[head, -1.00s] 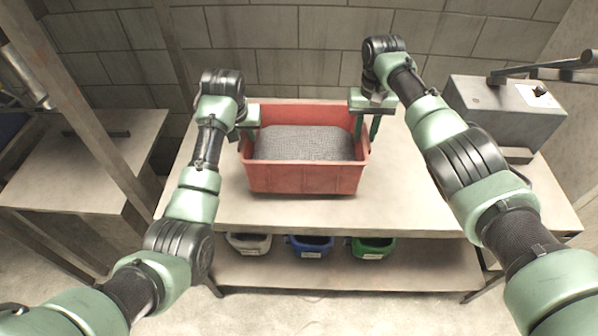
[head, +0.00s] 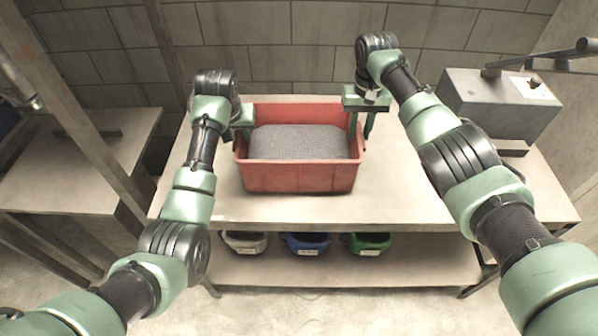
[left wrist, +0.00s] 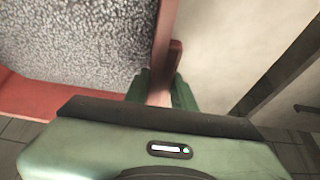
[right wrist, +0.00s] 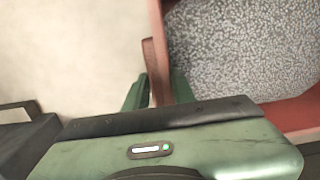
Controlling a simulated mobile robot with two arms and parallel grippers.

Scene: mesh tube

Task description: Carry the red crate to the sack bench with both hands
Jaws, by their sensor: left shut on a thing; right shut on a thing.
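The red crate (head: 298,178) is upright over the middle of the long pale bench (head: 410,195), filled with grey granular material (head: 298,142). I cannot tell whether its base touches the top. My left gripper (head: 243,128) is shut on the crate's left side; the left wrist view shows its fingers (left wrist: 160,92) on either side of a red rim piece (left wrist: 162,70). My right gripper (head: 362,124) is shut on the right side; the right wrist view shows its fingers (right wrist: 159,92) around a similar red piece (right wrist: 155,65). No sacks show, so I cannot tell which surface is the sack bench.
A grey box-shaped machine (head: 498,105) stands at the bench's right end. A second table (head: 70,175) stands at left behind an upright post (head: 90,130). A block wall closes the back.

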